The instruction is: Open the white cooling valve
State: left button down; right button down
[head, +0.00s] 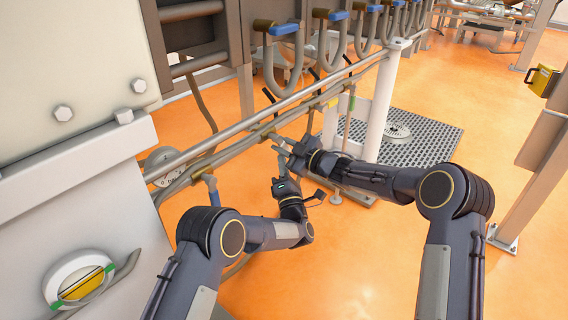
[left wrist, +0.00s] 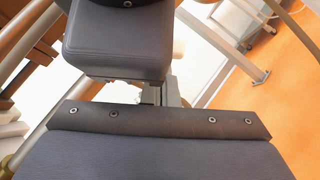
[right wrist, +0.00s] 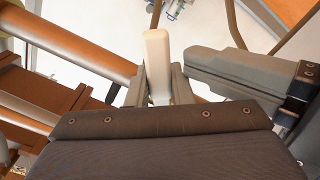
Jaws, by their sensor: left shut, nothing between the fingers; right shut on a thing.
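The white cooling valve's handle (right wrist: 157,55) stands up pale between the fingers of my right gripper (right wrist: 158,85) in the right wrist view. The fingers are shut on it. In the head view my right gripper (head: 283,143) is at the horizontal pipes, where the handle is small and mostly covered. My left gripper (head: 281,165) is just below and close to the right one, shut and empty. Its fingertips are largely hidden in the left wrist view by a dark grey block. The valve's body is hidden.
Long horizontal pipes (head: 240,128) with several dark levers run beside the grippers. Curved pipes with blue handles (head: 284,29) hang above. A grey cabinet (head: 90,215) fills the left. Orange floor is open below.

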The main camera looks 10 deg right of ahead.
pick_arm(q)
jog(key=shift+w+d+r, duration=0.15)
jog(key=shift+d, duration=0.05)
pick_arm(e)
jog(key=shift+f, duration=0.15)
